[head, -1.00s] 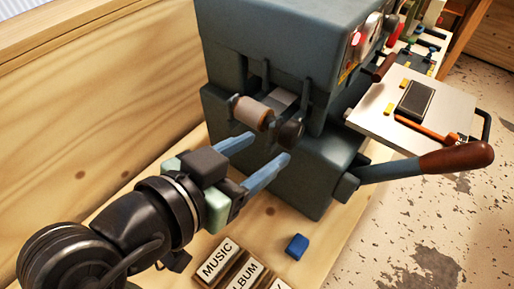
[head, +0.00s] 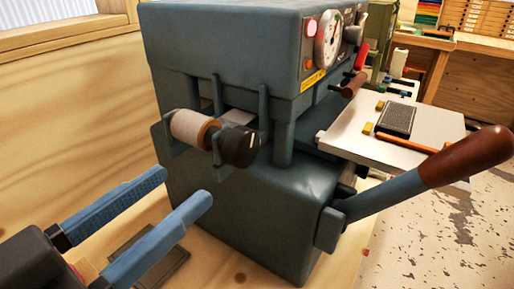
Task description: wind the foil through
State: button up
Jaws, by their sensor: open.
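The foil roll (head: 193,129) sits on a bracket on the side of the blue-grey press (head: 230,215). A dark round knob (head: 240,146) with a white line is at the roll's right end. A pale strip (head: 237,117) shows behind it, entering the press. My gripper (head: 185,190) is at the lower left with its two blue fingers apart and nothing between them. The fingertips are below and left of the roll and knob, apart from both.
A long lever with a brown handle (head: 466,157) juts out at the right. A pale tray (head: 360,140) with a dark block (head: 397,120) extends from the press. A wooden wall (head: 60,110) stands at left. A dark flat piece (head: 150,262) lies below my fingers.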

aim_at(230, 148)
jog(key=x, duration=1.2)
jog(key=shift+p, duration=0.4)
grip_shut()
